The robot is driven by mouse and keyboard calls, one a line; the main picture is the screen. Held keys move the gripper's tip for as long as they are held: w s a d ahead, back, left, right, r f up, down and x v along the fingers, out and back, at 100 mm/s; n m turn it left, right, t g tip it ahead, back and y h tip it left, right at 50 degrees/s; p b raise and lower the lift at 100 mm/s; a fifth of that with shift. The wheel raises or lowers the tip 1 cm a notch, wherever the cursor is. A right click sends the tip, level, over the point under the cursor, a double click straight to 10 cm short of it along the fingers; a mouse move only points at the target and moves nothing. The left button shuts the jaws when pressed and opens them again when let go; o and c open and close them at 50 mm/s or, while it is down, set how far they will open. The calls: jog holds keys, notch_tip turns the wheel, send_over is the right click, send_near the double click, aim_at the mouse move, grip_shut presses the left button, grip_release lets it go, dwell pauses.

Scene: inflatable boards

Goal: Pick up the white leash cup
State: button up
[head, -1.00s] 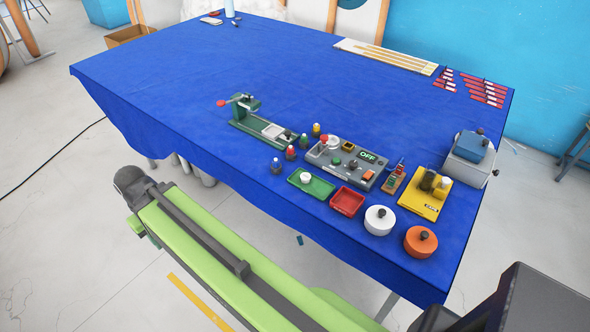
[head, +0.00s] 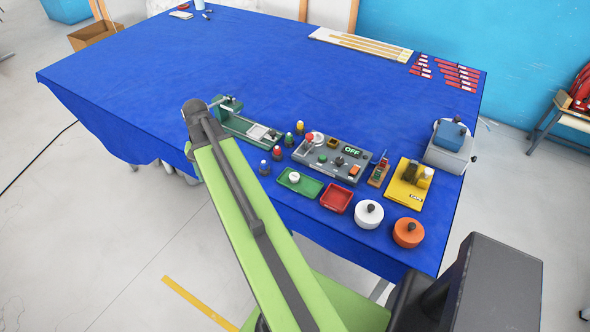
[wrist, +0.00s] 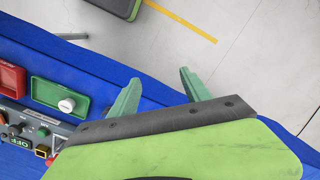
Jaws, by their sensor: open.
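A small white cup-like piece (head: 294,177), which looks like the leash cup, sits in a shallow green tray (head: 312,190) near the front edge of the blue table. In the wrist view the same white piece (wrist: 66,104) stands in the green tray (wrist: 45,92), to the left of my gripper. My gripper (wrist: 160,88) has two green fingers spread apart with nothing between them. It is apart from the cup, with blue cloth and floor beyond the fingers. In the head view my arm reaches up left of the tray; the fingers cannot be made out there.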

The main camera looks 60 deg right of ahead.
jog(key=s+d+r+m+p, duration=0.1)
jog(key=s+d+r+m, duration=0.2)
jog(key=d, duration=0.5)
jog(key=s+d+r+m+p, duration=0.2)
jog(key=s+d+m, duration=0.1)
jog(key=s+d, duration=0.35)
jog(key=m+p, duration=0.2)
jog(key=m, duration=0.2)
send_near(295, 176)
jog(key=f+b, duration=0.1)
jog(key=b, duration=0.5)
jog(key=d+f+b, duration=0.1)
jog(key=f+b, duration=0.1)
jog(key=b, duration=0.4)
jog(key=shift+f+y, duration=0.3)
jog(key=shift+f, duration=0.05)
jog(key=f+b, duration=0.2)
jog(key=b, duration=0.1)
jog(key=a+f+b, duration=0.1)
jog(key=f+b, duration=0.2)
jog(key=shift+a+f, duration=0.25)
jog(key=shift+f, duration=0.1)
jog(key=shift+r, duration=0.2)
grip_shut()
jog(key=shift+r+p, duration=0.1)
jog(key=shift+p, duration=0.2)
